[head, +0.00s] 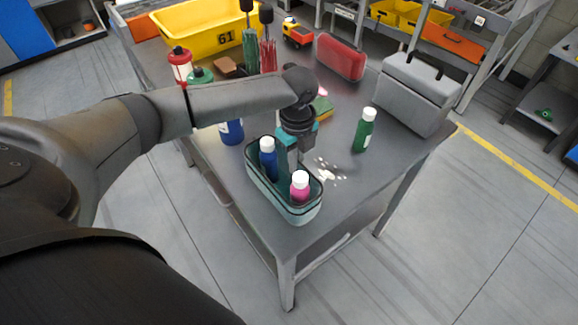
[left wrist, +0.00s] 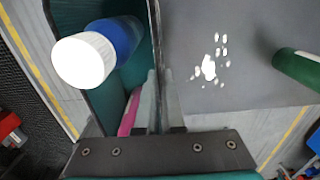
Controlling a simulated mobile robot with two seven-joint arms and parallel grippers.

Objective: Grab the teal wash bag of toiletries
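The teal wash bag (head: 268,196) stands open-topped near the front corner of the grey table. It holds a blue bottle with a white cap (head: 268,160) and a pink bottle with a white cap (head: 299,187). My left gripper (head: 291,160) points down at the bag's far long rim. In the left wrist view, the fingers of my left gripper (left wrist: 157,105) are close together, one on each side of the bag's wall (left wrist: 155,35), and look shut on it. The blue bottle (left wrist: 115,40) is inside beside them; the pink one (left wrist: 130,112) is mostly hidden. My right gripper is not in view.
White spots (head: 327,170) mark the table (head: 345,190) beside the bag. A green bottle (head: 364,130) stands to the right, a blue bottle (head: 231,131) to the left. A grey case (head: 415,92), red case (head: 340,57) and yellow bin (head: 190,32) stand farther back.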

